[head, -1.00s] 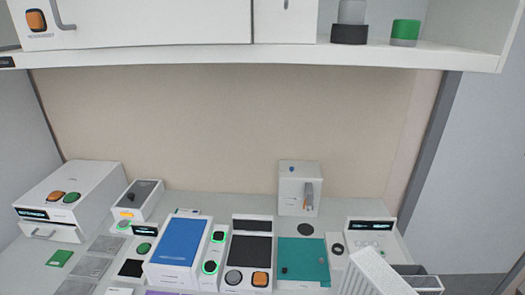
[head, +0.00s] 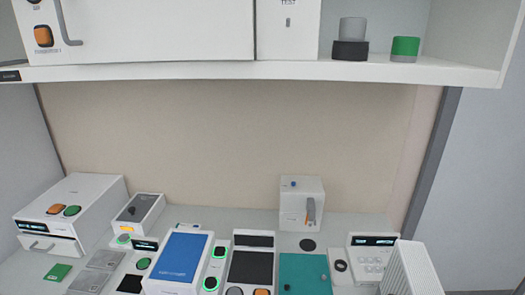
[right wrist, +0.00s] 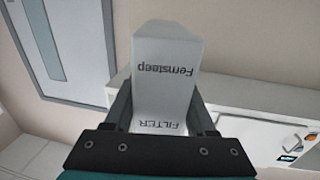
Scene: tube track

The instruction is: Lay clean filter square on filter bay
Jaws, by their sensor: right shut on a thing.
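In the right wrist view my right gripper (right wrist: 160,105) is shut on a white filter piece (right wrist: 168,45) printed "Femsteep" and "FILTER", with its far end sticking out past the fingers. The print reads upside down there. In the head view a white ribbed block (head: 412,270) shows at the lower right edge; I cannot tell whether it is the held filter or another part close to the camera. I cannot make out which place is the filter bay. My left gripper is not in view.
The bench holds a blue-topped box (head: 180,258), a teal mat (head: 304,272), a white box with a grey lever (head: 301,205) and a panel with displays (head: 372,255). A drawer unit (head: 70,210) stands at left. A shelf (head: 260,72) crosses above.

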